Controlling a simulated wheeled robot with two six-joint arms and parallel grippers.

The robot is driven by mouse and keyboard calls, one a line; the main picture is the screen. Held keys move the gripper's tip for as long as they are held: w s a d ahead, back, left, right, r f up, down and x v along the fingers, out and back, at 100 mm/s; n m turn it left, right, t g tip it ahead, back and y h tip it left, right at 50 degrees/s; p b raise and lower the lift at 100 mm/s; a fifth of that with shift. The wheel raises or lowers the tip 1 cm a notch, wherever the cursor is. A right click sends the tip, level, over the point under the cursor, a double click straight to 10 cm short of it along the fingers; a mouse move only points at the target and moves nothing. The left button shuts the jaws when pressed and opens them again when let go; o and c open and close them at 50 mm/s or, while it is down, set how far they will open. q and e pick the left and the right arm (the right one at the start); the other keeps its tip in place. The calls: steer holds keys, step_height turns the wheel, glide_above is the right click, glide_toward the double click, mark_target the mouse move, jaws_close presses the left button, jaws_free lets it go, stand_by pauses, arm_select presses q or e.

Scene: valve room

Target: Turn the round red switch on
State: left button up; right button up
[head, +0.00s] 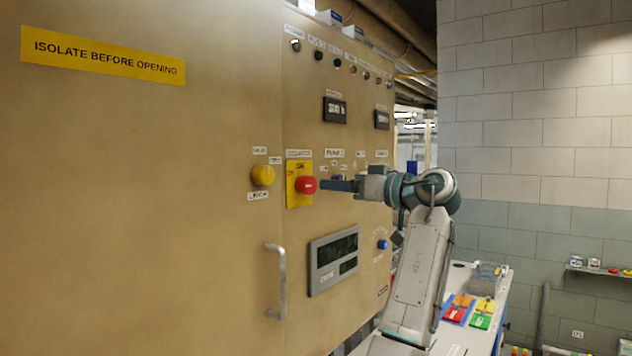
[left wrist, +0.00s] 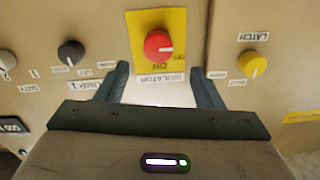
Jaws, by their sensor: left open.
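The round red switch (head: 306,185) sits on a yellow plate (head: 293,170) on the tan cabinet front. In the left wrist view the red switch (left wrist: 158,45) is at top centre, with a white mark on its right side and "ON" lettering on the plate below it. My left gripper (head: 328,185) points at the switch, very close in the head view. In the left wrist view its two fingers (left wrist: 158,78) are open and empty, on either side below the switch; I see no contact. My right gripper is not in view.
A yellow knob (head: 262,175), also in the left wrist view (left wrist: 252,64), sits beside the switch plate. A black knob (left wrist: 71,53) is on the other side. A grey door handle (head: 277,282) and a framed display (head: 334,260) stand out lower on the cabinet.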

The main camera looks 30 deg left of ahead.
mark_target(312, 185)
arm_select(q)
steer(key=a+p, duration=0.1)
steer(key=a, duration=0.3)
steer(key=shift+r, duration=0.15)
steer(key=a, duration=0.2)
steer(key=w+a+p, duration=0.1)
steer(key=shift+a+f, duration=0.1)
steer(key=shift+f, duration=0.15)
steer(key=shift+s+a, duration=0.15)
steer(key=shift+a, duration=0.15)
steer(key=shift+c, duration=0.7)
steer(key=c, duration=0.8)
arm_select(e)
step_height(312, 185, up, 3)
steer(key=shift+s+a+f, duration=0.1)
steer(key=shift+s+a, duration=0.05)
